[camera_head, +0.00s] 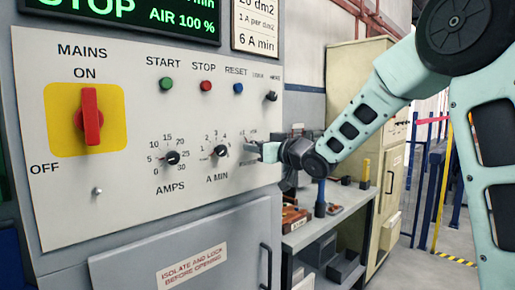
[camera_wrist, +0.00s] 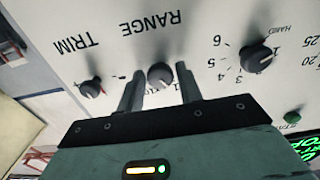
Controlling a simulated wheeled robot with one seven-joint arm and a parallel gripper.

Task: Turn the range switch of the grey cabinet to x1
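The grey cabinet's pale panel (camera_head: 130,215) fills the left of the head view. The range switch (camera_wrist: 160,75) is a small dark round knob under the word RANGE in the wrist view, which is turned nearly upside down. My gripper (camera_wrist: 159,84) is open, with one finger on each side of the knob and a narrow gap on both sides. In the head view my gripper (camera_head: 262,150) is at the panel's right part and hides most of the range switch. The scale marks by the knob are partly covered by the fingers, and I cannot tell where its pointer stands.
The TRIM knob (camera_wrist: 90,88) lies just left of the fingers in the wrist view, and a numbered knob (camera_wrist: 256,58) lies to the right. The red mains switch (camera_head: 91,117) stands upright. A workbench (camera_head: 335,235) with tools is to the right.

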